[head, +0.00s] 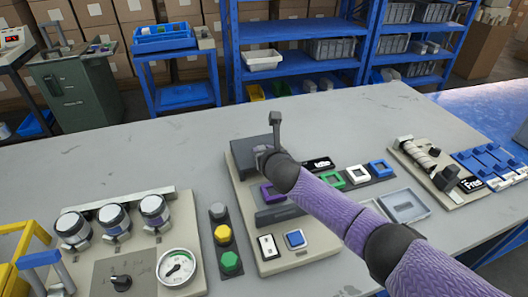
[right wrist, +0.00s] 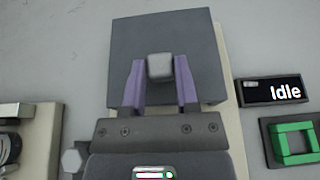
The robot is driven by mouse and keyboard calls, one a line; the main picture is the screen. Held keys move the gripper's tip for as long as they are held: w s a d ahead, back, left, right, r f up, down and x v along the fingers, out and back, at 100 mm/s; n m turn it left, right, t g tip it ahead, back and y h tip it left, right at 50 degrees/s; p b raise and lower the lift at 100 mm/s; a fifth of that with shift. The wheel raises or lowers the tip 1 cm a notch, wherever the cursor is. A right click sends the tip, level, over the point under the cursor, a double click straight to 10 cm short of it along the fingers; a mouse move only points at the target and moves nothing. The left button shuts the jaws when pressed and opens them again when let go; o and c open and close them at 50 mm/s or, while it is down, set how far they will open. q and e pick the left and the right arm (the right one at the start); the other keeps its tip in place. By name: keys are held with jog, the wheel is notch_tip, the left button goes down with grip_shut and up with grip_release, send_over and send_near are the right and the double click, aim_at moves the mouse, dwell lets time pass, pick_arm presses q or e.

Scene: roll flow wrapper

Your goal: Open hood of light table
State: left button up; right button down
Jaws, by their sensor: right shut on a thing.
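The light table has a beige base (head: 240,180) and stands at the middle of the bench. Its dark grey hood (head: 243,153) sits at the back part of the base, and appears lowered. In the right wrist view, the hood (right wrist: 200,35) is a dark square panel with a pale grey block-shaped handle (right wrist: 160,67). In the head view, a grey post with a wider top (head: 276,130) rises there. My right gripper (right wrist: 160,82) has its purple fingers closed on either side of the handle. My forearm hides part of the light table. My left gripper is not in view.
A black display (right wrist: 275,91) reading "Idle" and several coloured frames (head: 357,174) lie to the right. Jars (head: 155,211), a gauge (head: 176,266) and coloured buttons (head: 222,234) stand to the left. The bench behind is clear. Blue shelving (head: 230,60) stands farther back.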

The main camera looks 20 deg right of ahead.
jog(key=shift+c, duration=2)
grip_release()
jog(key=shift+f, duration=0.1)
jog(key=shift+o, duration=0.2)
jog(key=shift+s+r, duration=0.15)
jog(key=shift+r, duration=0.05)
jog(key=p+v, duration=0.3)
jog(key=shift+r, duration=0.35)
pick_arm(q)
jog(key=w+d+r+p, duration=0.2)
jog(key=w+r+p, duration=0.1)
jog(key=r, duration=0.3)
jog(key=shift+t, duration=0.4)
pick_arm(e)
jog(key=v, duration=0.6)
jog(key=shift+s+f, duration=0.3)
jog(key=shift+f, duration=0.05)
